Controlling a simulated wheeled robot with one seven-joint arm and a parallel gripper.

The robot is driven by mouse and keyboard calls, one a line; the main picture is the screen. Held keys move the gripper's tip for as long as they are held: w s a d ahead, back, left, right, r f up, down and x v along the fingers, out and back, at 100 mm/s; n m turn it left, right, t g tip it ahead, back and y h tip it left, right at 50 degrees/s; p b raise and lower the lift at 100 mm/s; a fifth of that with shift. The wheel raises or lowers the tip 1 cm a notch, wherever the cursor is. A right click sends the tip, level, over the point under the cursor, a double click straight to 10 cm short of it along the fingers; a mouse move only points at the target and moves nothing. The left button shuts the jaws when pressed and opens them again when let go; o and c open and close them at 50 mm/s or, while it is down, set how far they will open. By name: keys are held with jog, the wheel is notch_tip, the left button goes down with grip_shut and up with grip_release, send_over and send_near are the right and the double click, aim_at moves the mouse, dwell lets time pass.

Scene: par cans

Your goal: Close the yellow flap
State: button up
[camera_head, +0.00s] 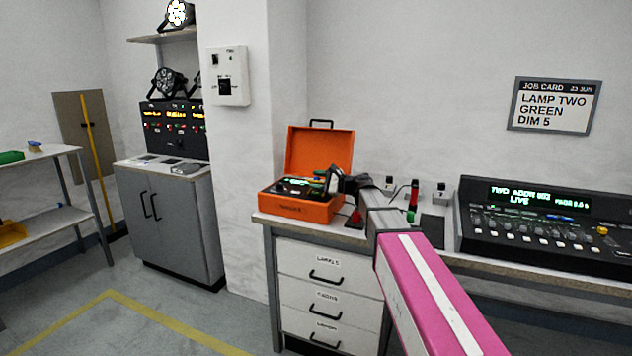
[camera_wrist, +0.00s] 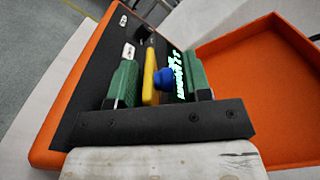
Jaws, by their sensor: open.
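The yellow flap (camera_wrist: 150,80) appears raised from the black panel of an open orange case (camera_head: 302,208), seen in the wrist view. A blue knob-like part (camera_wrist: 164,78) is close to its right side, and a lit green display (camera_wrist: 179,76) lies beyond that. My gripper (camera_wrist: 158,70) is open over the panel, with its green fingers on either side of the flap and blue part. I cannot tell whether either finger touches the flap. In the head view my gripper (camera_head: 334,184) is over the case, and the flap is not clearly visible.
The case's orange lid (camera_head: 305,150) stands open at the back. The case sits on a drawer bench (camera_head: 312,258). A lighting console (camera_head: 540,225) is to the right, with small devices between. A grey cabinet (camera_head: 170,220) stands at left, with clear floor in front.

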jog(key=v, duration=1)
jog(key=shift+d, duration=0.1)
jog(key=shift+c, duration=0.3)
